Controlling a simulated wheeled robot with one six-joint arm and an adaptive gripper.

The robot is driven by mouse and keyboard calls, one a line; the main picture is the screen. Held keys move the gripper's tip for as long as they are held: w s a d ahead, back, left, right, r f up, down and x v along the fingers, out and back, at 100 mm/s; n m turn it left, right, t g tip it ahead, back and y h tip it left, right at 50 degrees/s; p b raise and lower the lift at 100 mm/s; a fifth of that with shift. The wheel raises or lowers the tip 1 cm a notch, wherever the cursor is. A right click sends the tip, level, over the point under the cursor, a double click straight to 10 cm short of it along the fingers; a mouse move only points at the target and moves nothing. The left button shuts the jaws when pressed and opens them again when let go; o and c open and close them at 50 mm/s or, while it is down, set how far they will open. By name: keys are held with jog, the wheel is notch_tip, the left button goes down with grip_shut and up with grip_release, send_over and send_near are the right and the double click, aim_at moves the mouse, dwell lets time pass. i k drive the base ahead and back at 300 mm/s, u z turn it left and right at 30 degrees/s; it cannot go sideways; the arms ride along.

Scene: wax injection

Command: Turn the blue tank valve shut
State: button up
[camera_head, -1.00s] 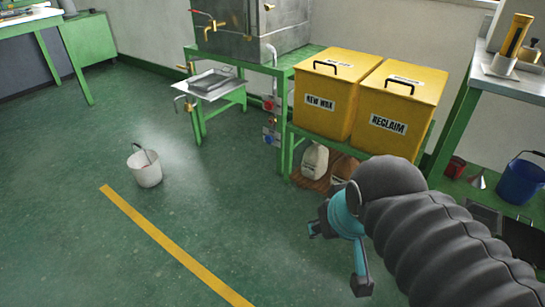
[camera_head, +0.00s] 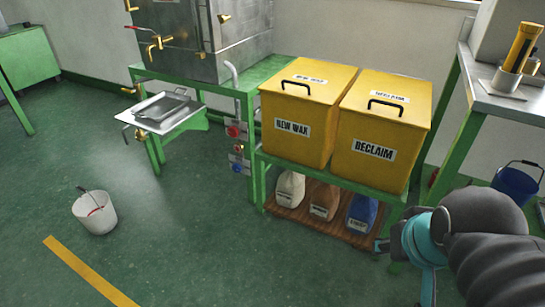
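The metal tank (camera_head: 205,40) stands on a green stand at the back left. A brass tap (camera_head: 157,45) and a red lever (camera_head: 140,29) are on its front. A small blue round part (camera_head: 237,168) is low on the stand's right leg, under a red one (camera_head: 234,131). Both are too small for me to tell whether they are valve handles or how they are turned. My gripper (camera_head: 382,246) is at the lower right, partly hidden by my arm. It is well away from the tank and touches nothing that I can see; its fingers are unclear.
Yellow bins marked NEW WAX (camera_head: 310,105) and RECLAIM (camera_head: 385,125) stand on a green rack right of the tank. Several sacks (camera_head: 290,188) lie below. A metal tray (camera_head: 160,112) juts out before the tank. A white bucket (camera_head: 95,213) stands on open floor.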

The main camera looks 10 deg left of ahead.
aim_at(237, 168)
jog(key=z, duration=0.05)
jog(key=i, duration=0.7)
jog(key=u, duration=0.9)
jog(key=i, duration=0.7)
jog(key=u, duration=0.85)
